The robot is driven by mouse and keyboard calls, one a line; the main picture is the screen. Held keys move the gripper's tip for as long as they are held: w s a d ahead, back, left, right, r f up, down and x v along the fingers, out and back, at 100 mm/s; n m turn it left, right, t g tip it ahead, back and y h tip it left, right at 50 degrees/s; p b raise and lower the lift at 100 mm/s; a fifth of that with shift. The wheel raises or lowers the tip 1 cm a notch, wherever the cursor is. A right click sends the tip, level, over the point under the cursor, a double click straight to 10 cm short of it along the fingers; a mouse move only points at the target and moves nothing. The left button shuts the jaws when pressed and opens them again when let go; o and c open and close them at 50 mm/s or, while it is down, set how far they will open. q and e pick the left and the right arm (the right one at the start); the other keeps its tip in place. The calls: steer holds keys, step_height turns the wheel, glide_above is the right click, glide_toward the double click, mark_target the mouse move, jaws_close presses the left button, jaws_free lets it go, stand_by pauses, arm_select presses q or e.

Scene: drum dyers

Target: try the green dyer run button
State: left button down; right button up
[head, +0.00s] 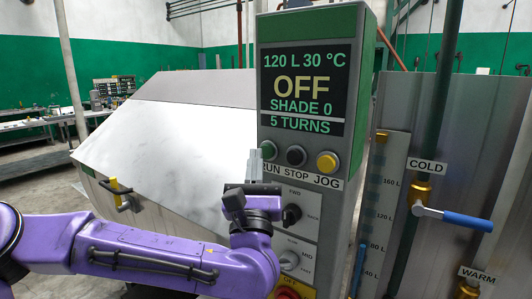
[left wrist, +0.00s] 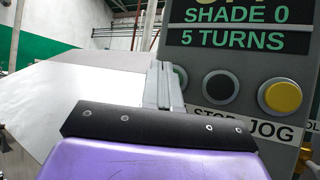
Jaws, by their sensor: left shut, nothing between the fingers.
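The green dyer's control panel (head: 313,100) stands upright at the centre of the head view. Its screen (head: 303,90) reads 120 L 30 °C, OFF, SHADE 0, 5 TURNS. The green run button (head: 269,150) is at the left of the button row, partly covered by my left gripper (head: 256,162). My left gripper is shut and empty, its fingertips in front of or at the run button; I cannot tell whether they touch. In the left wrist view the run button (left wrist: 181,76) shows just right of the fingers (left wrist: 158,84).
The black stop button (head: 296,156) and yellow jog button (head: 327,162) sit right of the run button. A black knob (head: 291,214) is below. A blue-handled cold valve (head: 453,217) is at right. The pale drum housing (head: 175,140) is at left.

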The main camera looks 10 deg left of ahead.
arm_select(q)
steer(key=shift+w, duration=0.1)
stand_by(0.7)
steer(key=shift+w+d, duration=0.15)
steer(key=shift+w, duration=0.2)
steer(key=shift+w+d+b, duration=0.15)
steer(key=shift+w+b, duration=0.15)
steer(key=shift+w, duration=0.05)
stand_by(0.7)
steer(key=shift+s+a+b, duration=0.3)
steer(key=shift+s+b, duration=0.35)
steer(key=shift+s, duration=0.1)
